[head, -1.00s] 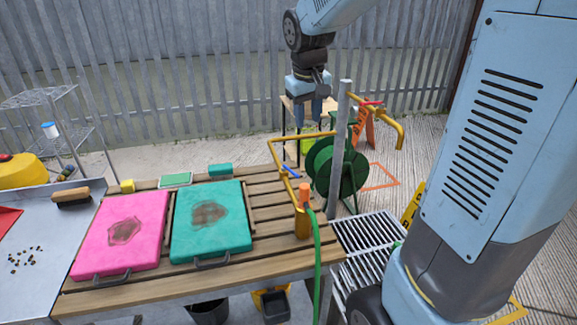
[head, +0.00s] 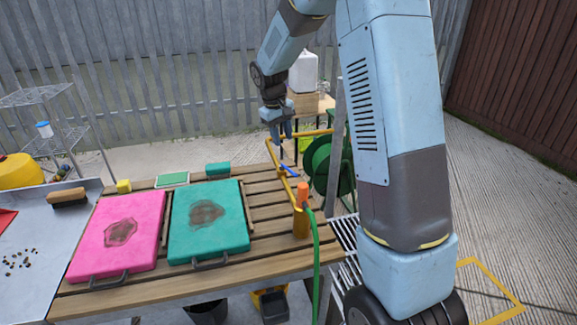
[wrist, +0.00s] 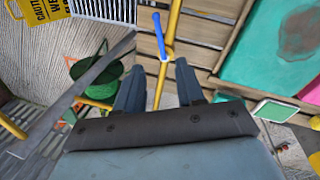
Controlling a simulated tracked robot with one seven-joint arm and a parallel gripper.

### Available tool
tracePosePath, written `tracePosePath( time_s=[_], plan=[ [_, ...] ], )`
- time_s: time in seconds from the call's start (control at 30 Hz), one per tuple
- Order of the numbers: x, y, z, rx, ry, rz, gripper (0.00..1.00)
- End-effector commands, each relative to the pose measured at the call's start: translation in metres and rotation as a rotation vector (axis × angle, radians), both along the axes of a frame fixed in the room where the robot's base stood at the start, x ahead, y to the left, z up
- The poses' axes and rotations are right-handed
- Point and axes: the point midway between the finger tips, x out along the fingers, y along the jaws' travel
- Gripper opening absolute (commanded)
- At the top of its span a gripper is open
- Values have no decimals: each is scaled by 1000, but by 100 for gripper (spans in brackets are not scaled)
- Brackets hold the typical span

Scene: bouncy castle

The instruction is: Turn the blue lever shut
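The blue lever (head: 289,171) sits on the yellow pipe (head: 275,155) at the right end of the slatted table. In the wrist view the lever (wrist: 157,32) lies just beyond the fingertips, its free end angled off to the left of the pipe (wrist: 172,25). My gripper (head: 281,134) hangs fingers-down above and behind the lever, apart from it. In the wrist view my gripper (wrist: 159,68) is open, with nothing between its two fingers and the lever ahead of the gap.
An orange-topped fitting with a green hose (head: 316,250) stands at the table's right edge. A grey post (head: 338,145) and green hose reel (head: 318,160) stand close to the right of the pipe. Pink (head: 90,240) and teal (head: 235,225) pads lie on the table.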

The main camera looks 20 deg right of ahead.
Motion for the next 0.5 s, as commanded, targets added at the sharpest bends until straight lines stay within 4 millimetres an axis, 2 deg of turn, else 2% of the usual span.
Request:
tracePosePath(
  time_s=[0.5],
  plan=[
    [5, -17, -87, 0, 4, -2, 38]
  ],
)
